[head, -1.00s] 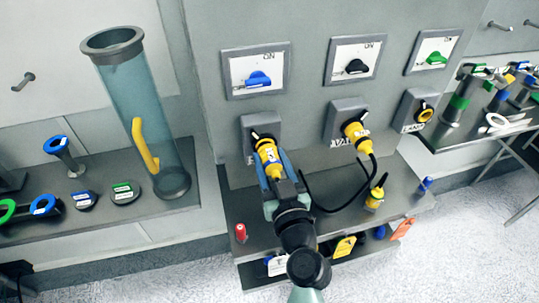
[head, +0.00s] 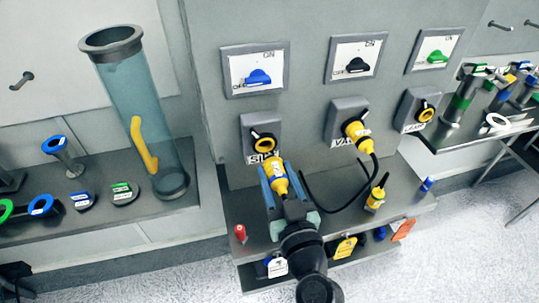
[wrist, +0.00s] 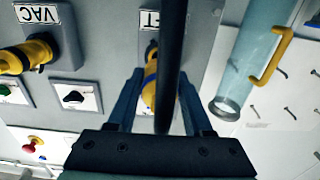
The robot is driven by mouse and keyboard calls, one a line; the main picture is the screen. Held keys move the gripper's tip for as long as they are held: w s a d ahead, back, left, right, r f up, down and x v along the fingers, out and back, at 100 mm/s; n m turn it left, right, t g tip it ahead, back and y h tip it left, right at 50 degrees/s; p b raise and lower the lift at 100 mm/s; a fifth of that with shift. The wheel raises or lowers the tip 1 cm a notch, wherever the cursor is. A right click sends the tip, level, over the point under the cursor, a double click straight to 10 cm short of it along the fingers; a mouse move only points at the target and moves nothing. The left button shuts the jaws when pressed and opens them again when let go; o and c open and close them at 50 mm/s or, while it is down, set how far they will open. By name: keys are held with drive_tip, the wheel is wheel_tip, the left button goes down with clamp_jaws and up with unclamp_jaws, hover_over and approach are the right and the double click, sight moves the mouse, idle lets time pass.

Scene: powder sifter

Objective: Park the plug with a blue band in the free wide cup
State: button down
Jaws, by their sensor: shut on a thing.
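My gripper (head: 277,185) is shut on a yellow plug (head: 278,177) in front of the cabinet's left socket (head: 263,145). The plug is apart from that socket, whose yellow ring and dark opening show. In the wrist view the plug (wrist: 150,88) sits between the two fingers, with a blue band near its upper end; a thick black cable partly covers it. A second yellow plug (head: 357,130) is in the middle socket (head: 346,117). A yellow item (head: 375,199) stands on the right of the shelf. I cannot make out a free wide cup.
The grey shelf (head: 345,222) below the sockets carries a small red item (head: 240,233) and a blue one (head: 426,184). A black cable (head: 325,207) loops over it. Tagged items sit under its front edge. A clear tube (head: 140,110) stands left.

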drive_tip(key=shift+s+d, duration=0.1)
drive_tip(key=shift+s, duration=0.4)
drive_tip(key=s+a+f+m+h, duration=0.1)
drive_tip(key=s+a+f+h, duration=0.1)
drive_tip(key=s+f, duration=0.2)
drive_tip(key=shift+s+a+f+m, duration=0.3)
drive_tip(key=shift+s+a+f, duration=0.1)
drive_tip(key=shift+f, duration=1)
